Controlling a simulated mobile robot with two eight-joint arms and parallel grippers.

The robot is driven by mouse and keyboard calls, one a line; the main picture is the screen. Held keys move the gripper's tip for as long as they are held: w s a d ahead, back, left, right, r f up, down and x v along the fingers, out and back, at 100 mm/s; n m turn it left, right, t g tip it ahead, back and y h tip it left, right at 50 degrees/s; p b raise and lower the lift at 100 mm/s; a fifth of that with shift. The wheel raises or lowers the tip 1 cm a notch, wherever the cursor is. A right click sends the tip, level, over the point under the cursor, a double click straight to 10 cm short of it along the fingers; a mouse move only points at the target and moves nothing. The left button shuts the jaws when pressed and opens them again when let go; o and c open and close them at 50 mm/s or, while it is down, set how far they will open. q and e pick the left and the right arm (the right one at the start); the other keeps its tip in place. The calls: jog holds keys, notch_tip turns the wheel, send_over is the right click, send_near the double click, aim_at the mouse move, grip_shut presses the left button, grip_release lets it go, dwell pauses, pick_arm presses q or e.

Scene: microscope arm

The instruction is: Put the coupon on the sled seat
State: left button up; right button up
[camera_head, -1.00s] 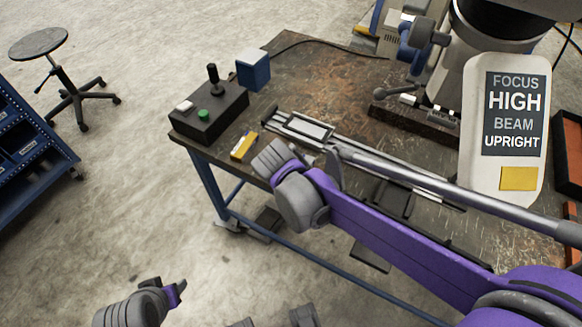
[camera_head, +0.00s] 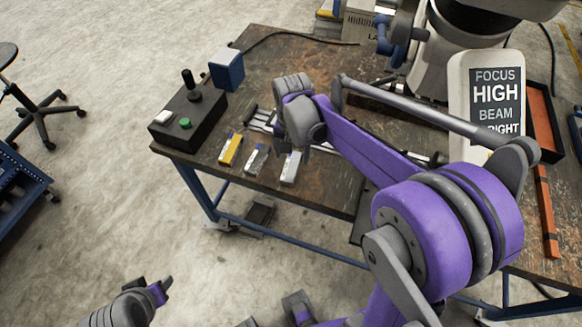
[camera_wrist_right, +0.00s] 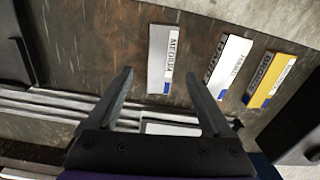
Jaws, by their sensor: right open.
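Three flat coupons lie in a row on the worn table: a yellow one (camera_head: 231,150), a silver one (camera_head: 256,158) and a pale grey one (camera_head: 291,168). In the right wrist view these are the yellow coupon (camera_wrist_right: 270,80), the silver coupon (camera_wrist_right: 232,66) and the grey coupon (camera_wrist_right: 158,60), whose label starts "MEDIUM". The sled rail (camera_head: 262,120) is mostly behind my right arm; the seat (camera_wrist_right: 172,129) shows partly behind the fingers. My right gripper (camera_wrist_right: 159,78) is open and empty, its fingers spread either side of the grey coupon's view. My left gripper (camera_head: 157,288) is low, off the table.
A black control box (camera_head: 188,118) with a joystick and green button and a blue block (camera_head: 227,70) stand at the table's left.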

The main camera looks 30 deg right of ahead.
aim_at(291, 166)
notch_tip(291, 166, down, 5)
jog(key=shift+a+r, duration=0.1)
jog(key=shift+r, duration=0.1)
jog(key=shift+c, duration=0.2)
grip_shut()
